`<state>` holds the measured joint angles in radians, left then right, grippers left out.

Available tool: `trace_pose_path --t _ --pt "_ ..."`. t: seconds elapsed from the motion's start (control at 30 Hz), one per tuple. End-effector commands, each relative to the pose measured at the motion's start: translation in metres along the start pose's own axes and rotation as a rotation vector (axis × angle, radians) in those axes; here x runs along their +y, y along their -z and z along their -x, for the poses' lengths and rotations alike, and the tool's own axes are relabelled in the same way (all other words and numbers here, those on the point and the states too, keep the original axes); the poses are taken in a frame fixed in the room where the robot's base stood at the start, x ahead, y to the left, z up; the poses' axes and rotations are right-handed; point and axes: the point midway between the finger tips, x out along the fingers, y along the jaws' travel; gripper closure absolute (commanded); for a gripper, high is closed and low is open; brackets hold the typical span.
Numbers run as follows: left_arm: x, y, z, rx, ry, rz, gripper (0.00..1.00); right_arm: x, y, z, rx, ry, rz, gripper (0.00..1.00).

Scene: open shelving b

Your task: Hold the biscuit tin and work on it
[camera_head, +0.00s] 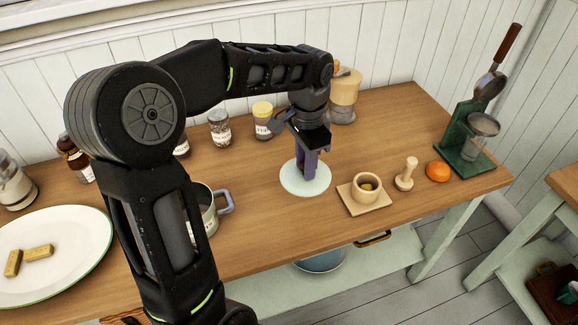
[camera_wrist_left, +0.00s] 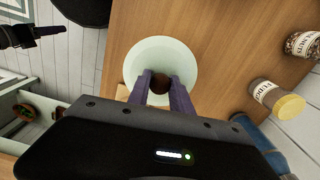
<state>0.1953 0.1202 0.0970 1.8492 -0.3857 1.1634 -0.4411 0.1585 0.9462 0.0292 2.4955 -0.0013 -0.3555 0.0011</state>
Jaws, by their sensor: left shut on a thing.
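My left gripper (camera_head: 306,176) reaches down over a pale green disc (camera_head: 316,187) lying on the wooden table. In the left wrist view its purple fingers (camera_wrist_left: 163,88) are shut on a dark brown round knob (camera_wrist_left: 160,83) at the middle of the disc (camera_wrist_left: 160,47). Whether the knob belongs to the disc, like a lid, I cannot tell. A pale round container (camera_head: 205,192) with a label and a grey-blue handle stands left of it, partly hidden by my left arm; I cannot tell if it is the biscuit tin. What seems to be my right gripper (camera_wrist_left: 35,33) shows dark at the wrist view's edge.
Right of the disc stand a mortar (camera_head: 367,184) on a wooden board, a pestle (camera_head: 406,174), an orange (camera_head: 437,171) and a green press (camera_head: 461,150). Jars, one yellow-lidded (camera_head: 262,119), line the back. A large plate (camera_head: 85,265) is at left.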

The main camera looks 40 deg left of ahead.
Motion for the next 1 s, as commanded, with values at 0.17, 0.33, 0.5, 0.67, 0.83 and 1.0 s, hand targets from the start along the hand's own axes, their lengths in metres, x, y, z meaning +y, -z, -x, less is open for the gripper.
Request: trace_pose_path --t 0.17,0.33,0.5,0.67,0.83,1.0 --pt "0.013 0.076 -0.003 -0.001 -0.006 0.216 1.00 0.000 0.000 0.000 0.000 0.000 0.000 0.59" --pt "0.033 0.135 -0.007 -0.003 0.002 0.419 1.00 0.000 0.000 0.000 0.000 0.000 0.000 0.59" --pt "0.041 0.152 -0.009 -0.004 0.007 0.495 1.00 0.000 0.000 0.000 0.000 0.000 0.000 0.59" --pt "0.041 0.151 -0.009 -0.003 0.007 0.497 1.00 0.000 0.000 0.000 0.000 0.000 0.000 0.59" --pt "0.041 0.151 -0.007 -0.003 0.006 0.495 1.00 -0.001 0.000 0.002 0.000 0.000 0.000 0.64" --pt "0.042 0.149 0.003 -0.004 0.007 0.494 1.00 -0.004 -0.001 0.013 -0.002 -0.002 -0.002 0.64"
